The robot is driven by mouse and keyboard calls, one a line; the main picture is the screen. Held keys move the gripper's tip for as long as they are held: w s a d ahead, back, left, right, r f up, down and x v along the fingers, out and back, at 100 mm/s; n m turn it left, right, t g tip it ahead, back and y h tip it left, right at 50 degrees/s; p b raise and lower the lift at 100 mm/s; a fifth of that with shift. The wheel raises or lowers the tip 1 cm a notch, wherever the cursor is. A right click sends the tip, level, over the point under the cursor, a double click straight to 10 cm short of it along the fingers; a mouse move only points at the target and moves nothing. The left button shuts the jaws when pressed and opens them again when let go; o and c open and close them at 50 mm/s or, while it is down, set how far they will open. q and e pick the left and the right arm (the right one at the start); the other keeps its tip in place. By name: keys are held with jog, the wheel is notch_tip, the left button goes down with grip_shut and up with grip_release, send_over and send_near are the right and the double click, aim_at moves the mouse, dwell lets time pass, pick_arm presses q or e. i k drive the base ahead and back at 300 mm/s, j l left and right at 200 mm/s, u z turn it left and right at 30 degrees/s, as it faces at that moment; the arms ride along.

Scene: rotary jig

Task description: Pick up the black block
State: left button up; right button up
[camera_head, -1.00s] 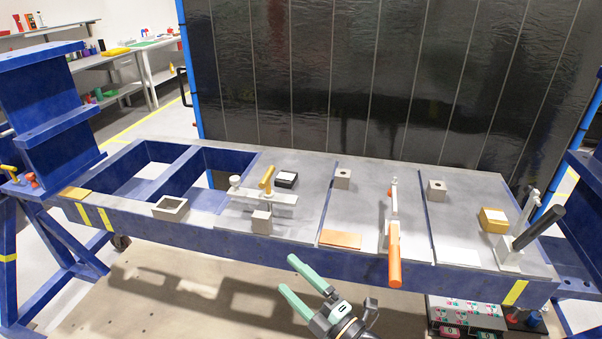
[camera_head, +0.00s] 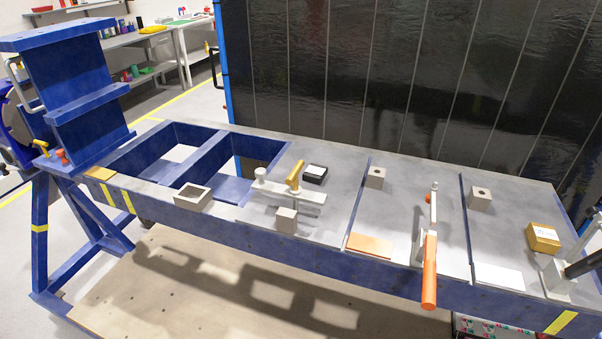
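The black block (camera_head: 315,174) lies on the grey plate of the blue jig, near the plate's back edge. It is small and dark with a pale patch on top. A clamp (camera_head: 290,190) with a yellow-orange handle stands just in front and to the left of it; I cannot tell whether they touch. Neither of my grippers shows in the head view now.
A toggle clamp with an orange handle (camera_head: 429,270) juts over the jig's front edge. A yellow block (camera_head: 543,238) and a black-handled clamp stand at the right. Several grey blocks, such as one (camera_head: 375,177), stand on the plates. Open blue bays lie at the left.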

aim_at(315, 173)
jog(key=j+u, duration=0.15)
jog(key=j, duration=0.65)
jog(key=j+u, duration=0.2)
jog(key=j, duration=0.55)
jog(key=i, duration=0.05)
